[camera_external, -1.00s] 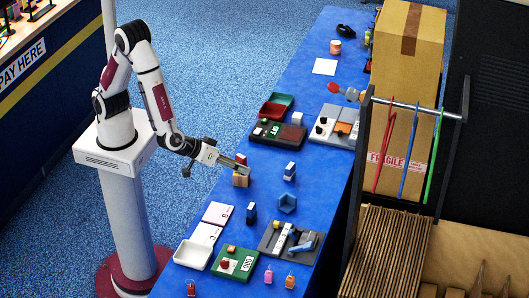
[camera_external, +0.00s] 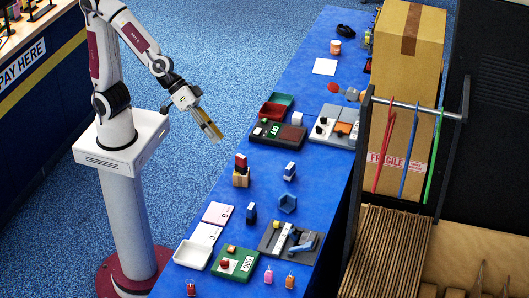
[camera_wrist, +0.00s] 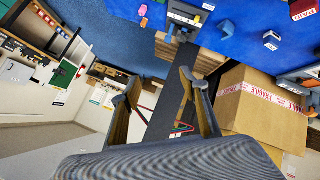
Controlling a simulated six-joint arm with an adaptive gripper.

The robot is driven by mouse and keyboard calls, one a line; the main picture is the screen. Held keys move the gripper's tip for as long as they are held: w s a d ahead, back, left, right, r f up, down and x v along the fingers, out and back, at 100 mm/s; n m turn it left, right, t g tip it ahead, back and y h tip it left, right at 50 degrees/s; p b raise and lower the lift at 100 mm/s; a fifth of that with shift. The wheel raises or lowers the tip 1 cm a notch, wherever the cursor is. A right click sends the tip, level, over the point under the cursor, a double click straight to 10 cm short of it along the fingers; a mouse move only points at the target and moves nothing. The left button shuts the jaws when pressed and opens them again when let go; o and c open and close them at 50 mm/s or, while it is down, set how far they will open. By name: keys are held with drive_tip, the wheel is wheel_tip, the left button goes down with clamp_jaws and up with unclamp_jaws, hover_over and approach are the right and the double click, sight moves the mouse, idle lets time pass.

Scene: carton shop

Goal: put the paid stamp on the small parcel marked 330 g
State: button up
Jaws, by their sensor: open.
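A small brown cardboard parcel (camera_external: 241,179) stands on the blue table near its left edge. A red block with a dark lower part, which looks like the paid stamp (camera_external: 241,161), stands upright on top of it. In the wrist view a red block with white lettering like PAID (camera_wrist: 304,9) is cut off at the top right corner; the parcel under it is out of frame. The parcel's weight marking cannot be read. My gripper (camera_external: 212,133) is open and empty, up and left of the parcel, clear of it. Its two fingers (camera_wrist: 160,78) are apart.
Two blue-and-white blocks (camera_external: 289,171) (camera_external: 251,213) and a blue hexagonal dish (camera_external: 287,204) stand nearby. Cards marked B (camera_external: 218,213) and C, a white tray (camera_external: 192,255) and a green unit (camera_external: 236,264) lie in front. A large FRAGILE carton (camera_external: 405,70) stands at right.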

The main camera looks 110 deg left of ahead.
drive_tip(key=s+a+m+g+y, duration=0.1)
drive_tip(key=s+a, duration=0.3)
drive_tip(key=s, duration=0.4)
drive_tip(key=s+a+r+m+g+y, duration=0.1)
drive_tip(key=s+a+m, duration=0.1)
drive_tip(key=s+a, duration=0.2)
drive_tip(key=s+a+m+g, duration=0.1)
drive_tip(key=s+a, duration=0.3)
drive_tip(key=s, duration=0.7)
drive_tip(key=shift+s+a+r+m+g+y, duration=0.25)
drive_tip(key=shift+s+m+g+y, duration=0.1)
drive_tip(key=shift+m+g+y, duration=0.05)
